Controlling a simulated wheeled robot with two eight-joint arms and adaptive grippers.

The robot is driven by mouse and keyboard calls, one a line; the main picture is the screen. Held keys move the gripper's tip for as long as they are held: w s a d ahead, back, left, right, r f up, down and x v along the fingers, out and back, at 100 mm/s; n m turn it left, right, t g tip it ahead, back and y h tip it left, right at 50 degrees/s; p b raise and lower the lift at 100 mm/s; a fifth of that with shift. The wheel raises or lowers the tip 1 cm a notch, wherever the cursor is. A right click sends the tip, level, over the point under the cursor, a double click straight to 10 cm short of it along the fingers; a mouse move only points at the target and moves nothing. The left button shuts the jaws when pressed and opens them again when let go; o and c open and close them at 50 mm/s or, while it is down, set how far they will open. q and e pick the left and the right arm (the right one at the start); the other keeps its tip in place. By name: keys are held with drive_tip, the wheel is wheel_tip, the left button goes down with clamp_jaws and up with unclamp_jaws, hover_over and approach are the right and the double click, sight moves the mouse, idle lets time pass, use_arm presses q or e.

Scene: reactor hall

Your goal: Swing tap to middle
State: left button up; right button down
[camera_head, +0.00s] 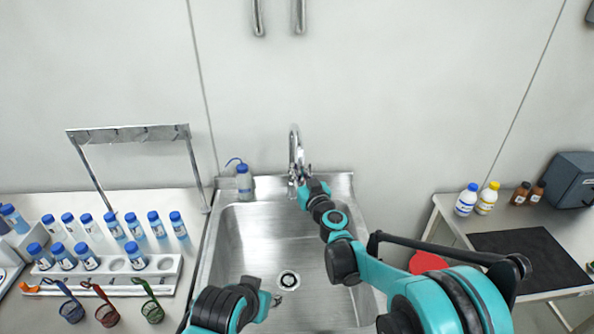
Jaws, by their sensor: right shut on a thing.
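The chrome tap (294,148) stands upright at the back edge of the steel sink (232,262), with a curved spout at its top. My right gripper (303,178) is at the tap's lower right part, shut on the tap. Its fingertips are small here, and I cannot tell exactly which part of the tap they hold. My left gripper (272,298) is low over the front of the sink, away from the tap. Its fingers are too small and partly hidden to tell if they are open.
A wash bottle (244,182) stands left of the tap. A white rack (160,274) with several blue-capped bottles is on the left bench. Bottles (467,200) and a black mat (530,258) are on the right table. The basin is empty around its drain (288,280).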

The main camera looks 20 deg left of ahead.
idle(0.6)
drive_tip(key=c, duration=1.5)
unclamp_jaws()
drive_tip(key=v, duration=1.2)
